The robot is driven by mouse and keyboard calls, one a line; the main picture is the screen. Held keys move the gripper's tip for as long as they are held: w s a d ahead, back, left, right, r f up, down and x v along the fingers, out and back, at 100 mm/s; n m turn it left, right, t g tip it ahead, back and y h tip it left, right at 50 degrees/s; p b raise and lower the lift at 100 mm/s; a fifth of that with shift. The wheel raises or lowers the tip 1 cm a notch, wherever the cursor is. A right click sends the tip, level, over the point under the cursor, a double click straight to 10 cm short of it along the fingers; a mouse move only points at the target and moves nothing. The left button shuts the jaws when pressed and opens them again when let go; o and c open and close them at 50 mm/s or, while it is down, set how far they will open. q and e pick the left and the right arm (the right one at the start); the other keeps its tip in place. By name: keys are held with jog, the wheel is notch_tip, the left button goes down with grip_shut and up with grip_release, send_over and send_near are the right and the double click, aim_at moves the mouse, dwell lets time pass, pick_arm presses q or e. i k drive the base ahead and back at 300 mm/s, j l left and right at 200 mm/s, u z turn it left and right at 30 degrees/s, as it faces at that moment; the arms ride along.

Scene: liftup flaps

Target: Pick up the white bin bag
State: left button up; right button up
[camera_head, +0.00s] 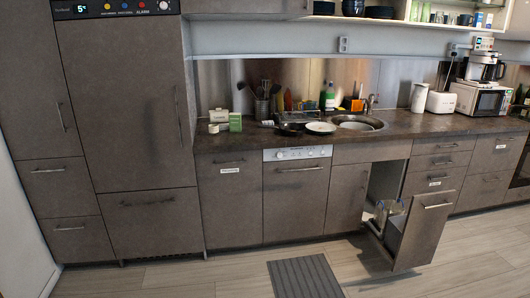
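A tall under-counter unit stands pulled out below the sink, with its grey front panel (423,234) facing the room. Behind that panel, low in the opening, a pale whitish object (388,210) shows, partly hidden by the panel. It may be the white bin bag in its holder, but it is too small to tell clearly. Neither of my grippers is in view.
The counter (400,127) holds a sink (357,123), a plate, bottles, a coffee maker and a microwave (490,101). A dark ribbed mat (304,277) lies on the wooden floor. The floor before the cabinets is otherwise clear.

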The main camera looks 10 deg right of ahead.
aim_at(388, 216)
jog(key=i+z, duration=0.5)
jog(key=i, duration=0.2)
jog(key=i+j+z, duration=0.2)
jog(key=i+z, duration=0.25)
jog(key=i, duration=0.25)
jog(key=i+z, duration=0.25)
jog(key=i, duration=0.15)
jog(key=i+z, duration=0.25)
jog(key=i, duration=0.15)
jog(key=i+l+u, duration=0.1)
jog(key=i+l, duration=0.35)
jog(key=i+l+u, duration=0.1)
jog(key=i+l, duration=0.4)
jog(key=i+l+u, duration=0.15)
jog(key=i+l, duration=0.3)
jog(key=l, duration=0.15)
jog(key=i+l+u, duration=0.1)
jog(key=i+l, duration=0.35)
jog(key=l, duration=0.15)
